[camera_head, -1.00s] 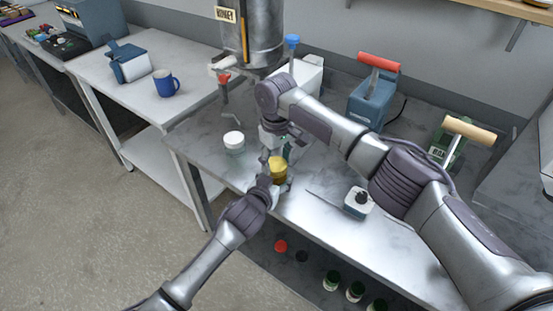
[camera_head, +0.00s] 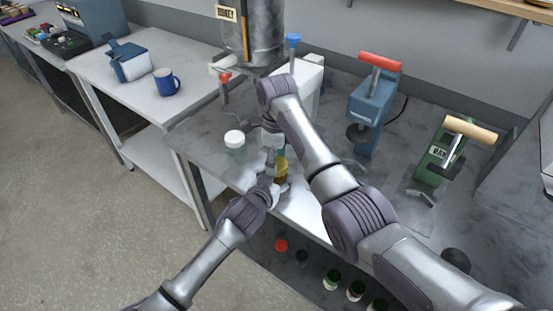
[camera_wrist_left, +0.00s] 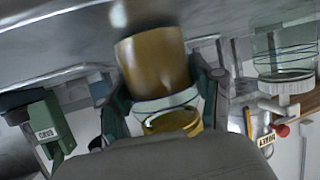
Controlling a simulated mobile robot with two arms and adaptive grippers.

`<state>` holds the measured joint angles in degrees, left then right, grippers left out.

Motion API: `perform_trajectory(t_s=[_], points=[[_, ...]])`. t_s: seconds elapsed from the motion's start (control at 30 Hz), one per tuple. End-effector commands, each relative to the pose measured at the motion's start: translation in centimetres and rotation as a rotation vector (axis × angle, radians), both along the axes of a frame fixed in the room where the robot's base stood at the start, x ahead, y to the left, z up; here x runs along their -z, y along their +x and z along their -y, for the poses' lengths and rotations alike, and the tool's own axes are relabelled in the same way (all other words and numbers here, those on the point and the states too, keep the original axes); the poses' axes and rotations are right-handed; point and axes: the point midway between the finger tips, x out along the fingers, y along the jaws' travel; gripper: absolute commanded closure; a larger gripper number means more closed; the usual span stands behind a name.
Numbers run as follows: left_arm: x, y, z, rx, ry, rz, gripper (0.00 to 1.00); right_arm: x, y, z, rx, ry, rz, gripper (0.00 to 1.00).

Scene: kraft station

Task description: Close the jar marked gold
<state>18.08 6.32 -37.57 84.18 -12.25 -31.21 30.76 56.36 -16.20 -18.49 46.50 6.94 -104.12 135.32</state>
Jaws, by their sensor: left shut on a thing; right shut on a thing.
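The jar (camera_head: 281,171) with gold-coloured contents stands near the front edge of the grey bench in the head view. My left gripper (camera_head: 274,187) is shut on it from the front. In the left wrist view, which looks upside down, the gold jar body (camera_wrist_left: 155,62) is between the two fingers of my left gripper (camera_wrist_left: 165,98), with a pale band and a gold ring (camera_wrist_left: 172,122) at its end. My right gripper (camera_head: 271,146) is shut right above the jar. What it holds is mostly hidden; I cannot tell whether a lid is seated on the jar.
A white-lidded jar (camera_head: 234,140) stands left of the grippers. Behind are the honey tank (camera_head: 252,35) with its tap, a blue press (camera_head: 374,105) and a green press (camera_head: 442,150). Several jars (camera_head: 331,281) sit below the bench edge. My right arm crosses the bench.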

Motion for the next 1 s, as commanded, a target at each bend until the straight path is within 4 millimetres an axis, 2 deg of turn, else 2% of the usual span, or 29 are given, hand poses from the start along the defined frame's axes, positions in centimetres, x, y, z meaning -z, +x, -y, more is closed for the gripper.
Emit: perform_trajectory(t_s=[0.1, 0.2, 0.3, 0.57, 0.6, 0.7, 1.0], points=[[0.18, -0.06, -0.05, -0.001, 0.002, -0.004, 1.00, -0.11, 0.02, -0.14, 0.237, 0.004, 0.001, 0.54], [0.18, -0.06, -0.05, -0.001, 0.002, -0.004, 1.00, -0.09, 0.04, -0.09, 0.357, 0.001, 0.002, 0.54], [0.19, -0.07, -0.05, -0.001, 0.002, -0.004, 1.00, -0.08, 0.07, 0.01, 0.406, 0.000, 0.003, 0.54], [0.20, -0.07, -0.05, -0.001, 0.002, -0.005, 1.00, -0.10, 0.11, 0.05, 0.408, -0.001, 0.004, 0.54], [0.20, -0.07, -0.05, -0.001, 0.002, -0.005, 1.00, -0.10, 0.11, 0.05, 0.408, -0.001, 0.004, 0.33], [0.20, -0.07, -0.05, -0.001, 0.002, -0.005, 1.00, -0.09, 0.11, 0.05, 0.407, -0.001, 0.004, 0.16], [0.20, -0.08, -0.04, -0.001, 0.001, -0.004, 1.00, -0.05, 0.07, 0.05, 0.406, -0.001, 0.002, 0.14]])
